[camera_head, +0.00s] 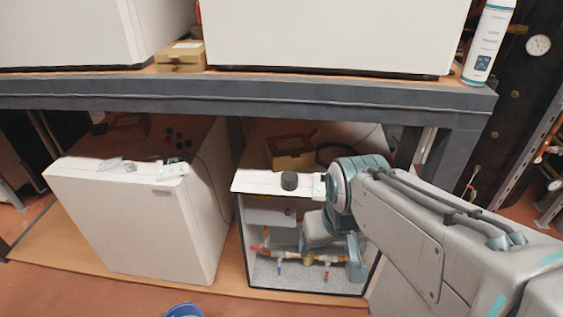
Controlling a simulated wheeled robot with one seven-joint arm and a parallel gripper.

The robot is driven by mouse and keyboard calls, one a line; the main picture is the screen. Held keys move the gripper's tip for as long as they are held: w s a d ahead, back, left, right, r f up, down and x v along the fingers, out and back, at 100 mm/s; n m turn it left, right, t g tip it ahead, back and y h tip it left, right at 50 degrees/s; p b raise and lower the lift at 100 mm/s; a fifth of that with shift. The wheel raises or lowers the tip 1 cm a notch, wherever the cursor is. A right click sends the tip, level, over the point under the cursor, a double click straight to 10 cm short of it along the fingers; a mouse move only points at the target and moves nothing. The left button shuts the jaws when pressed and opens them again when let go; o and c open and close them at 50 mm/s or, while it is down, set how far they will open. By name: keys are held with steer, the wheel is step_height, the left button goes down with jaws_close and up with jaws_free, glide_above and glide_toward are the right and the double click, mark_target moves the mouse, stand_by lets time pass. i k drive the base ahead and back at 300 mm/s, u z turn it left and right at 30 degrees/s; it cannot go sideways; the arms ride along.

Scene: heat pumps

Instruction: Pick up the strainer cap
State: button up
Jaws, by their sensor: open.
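A small black round cap (289,181), which looks like the strainer cap, stands upright on the white top edge of the open heat pump (250,182). My gripper (355,265) is at the end of my arm, in front of the open unit's right side, below and to the right of the cap. It is open and does not touch the cap. Its fingertips are small and hard to make out against the pipes.
Inside the open unit are copper pipes with red and blue valve handles (281,268). A closed white unit (140,225) stands to the left. The dark shelf beam (240,103) runs above both. A spray can (487,42) stands on the upper shelf. A blue rim (184,310) shows on the floor.

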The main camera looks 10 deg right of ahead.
mark_target(290, 178)
steer(key=k, duration=0.6)
steer(key=u, duration=0.6)
steer(key=i, duration=1.4)
steer(key=z, duration=0.55)
